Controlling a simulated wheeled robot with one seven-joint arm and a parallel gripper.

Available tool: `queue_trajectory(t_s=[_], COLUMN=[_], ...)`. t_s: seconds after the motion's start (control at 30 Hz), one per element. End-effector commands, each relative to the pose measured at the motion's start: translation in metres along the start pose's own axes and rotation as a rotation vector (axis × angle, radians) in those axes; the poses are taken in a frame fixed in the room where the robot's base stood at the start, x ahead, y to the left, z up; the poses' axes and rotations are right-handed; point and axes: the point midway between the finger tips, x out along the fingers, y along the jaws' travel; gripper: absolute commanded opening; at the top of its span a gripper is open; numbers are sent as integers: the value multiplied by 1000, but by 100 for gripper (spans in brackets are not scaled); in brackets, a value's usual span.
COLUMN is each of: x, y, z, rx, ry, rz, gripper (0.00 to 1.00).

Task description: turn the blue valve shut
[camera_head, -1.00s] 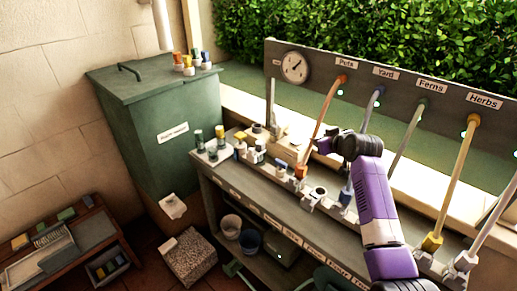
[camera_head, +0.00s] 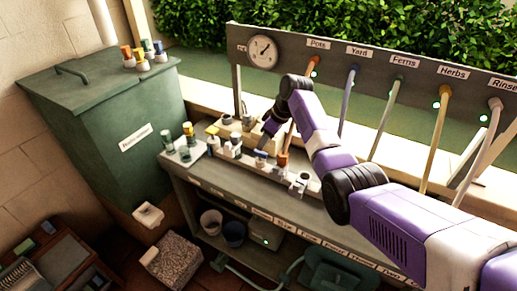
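My arm reaches in from the lower right, bends at its dark wrist and points down at the bench's back row. My gripper (camera_head: 268,136) is at its end, low over the small fittings; its fingers are too small and dark to tell if open or shut. A small blue-topped fitting (camera_head: 262,154) stands just below it; I cannot tell whether they touch. I cannot tell whether this is the blue valve. The blue-grey hose (camera_head: 349,100) under the Yard label runs down behind my arm, which hides its lower end.
A grey workbench (camera_head: 215,190) carries several capped fittings and an orange hose end (camera_head: 283,160). A labelled panel with a gauge (camera_head: 262,51) stands behind it. A green cabinet (camera_head: 100,120) with capped bottles on top is at the left. Buckets (camera_head: 211,222) sit on the lower shelf.

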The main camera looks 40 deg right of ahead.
Motion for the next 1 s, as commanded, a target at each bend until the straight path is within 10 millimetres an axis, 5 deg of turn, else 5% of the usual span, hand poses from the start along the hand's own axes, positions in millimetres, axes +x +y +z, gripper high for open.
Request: queue_trajectory(t_s=[0.33,0.8,1.0], x=[45,54,54], y=[0,0,0], z=[0,-1,-1], rx=[0,1,1], ry=[-1,1,1], rz=[0,2,2], gripper=[37,37,0])
